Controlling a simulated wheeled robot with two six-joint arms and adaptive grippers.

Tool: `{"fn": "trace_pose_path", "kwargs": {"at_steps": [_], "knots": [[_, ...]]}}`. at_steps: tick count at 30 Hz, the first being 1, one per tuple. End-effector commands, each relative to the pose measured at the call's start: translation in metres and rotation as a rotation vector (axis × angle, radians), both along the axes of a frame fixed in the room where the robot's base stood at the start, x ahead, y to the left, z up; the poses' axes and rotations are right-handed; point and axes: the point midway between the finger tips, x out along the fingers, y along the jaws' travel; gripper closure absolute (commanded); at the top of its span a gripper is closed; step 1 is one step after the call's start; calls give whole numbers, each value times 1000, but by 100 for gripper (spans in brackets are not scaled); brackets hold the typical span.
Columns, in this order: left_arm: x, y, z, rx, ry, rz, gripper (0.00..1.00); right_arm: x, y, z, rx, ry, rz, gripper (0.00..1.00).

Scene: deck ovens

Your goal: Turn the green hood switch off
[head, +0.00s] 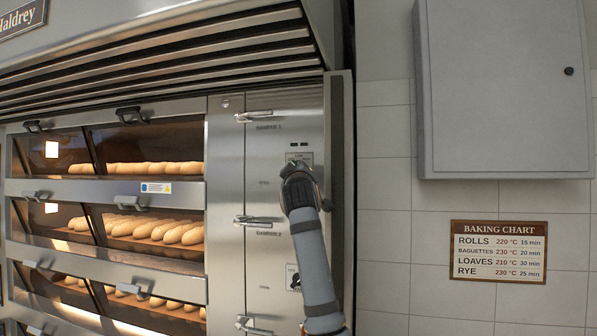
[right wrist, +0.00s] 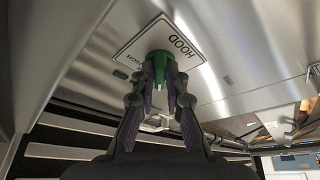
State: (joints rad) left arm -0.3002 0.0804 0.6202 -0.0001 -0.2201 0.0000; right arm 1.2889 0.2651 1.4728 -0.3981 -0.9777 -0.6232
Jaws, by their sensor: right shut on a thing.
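The green hood switch (right wrist: 160,62) sticks out of a white plate marked HOOD (right wrist: 192,54) in the right wrist view. My right gripper (right wrist: 160,74) is shut on the switch, with one finger on each side of it. A small light-coloured pointer shows on the switch between the fingers. In the head view my right gripper (head: 298,168) is against the steel panel, just below the top of the plate (head: 300,156), and hides the switch. My left gripper is in neither view.
Damper handles stand out from the steel panel above (head: 253,116) and below left (head: 258,220) of my gripper. Glass-fronted oven decks with bread (head: 150,168) are at left. A grey wall cabinet (head: 500,90) and a baking chart (head: 499,251) are at right.

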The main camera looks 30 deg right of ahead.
Motion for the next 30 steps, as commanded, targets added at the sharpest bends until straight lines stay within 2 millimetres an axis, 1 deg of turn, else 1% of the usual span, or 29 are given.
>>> {"fn": "trace_pose_path", "kwargs": {"at_steps": [2,3,8,17,20,23,30], "knots": [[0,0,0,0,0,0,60,1,0,-2,0,5,1,100],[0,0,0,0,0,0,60,1,0,-2,0,5,1,87],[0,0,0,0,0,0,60,1,0,-2,1,4,0,65],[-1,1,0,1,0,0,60,0,1,-1,1,1,0,65],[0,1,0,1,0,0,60,-7,5,-3,-1,0,0,65],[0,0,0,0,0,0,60,-22,15,-9,-1,0,0,65],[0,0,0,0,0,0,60,-69,47,-24,1,-1,4,65]]}}
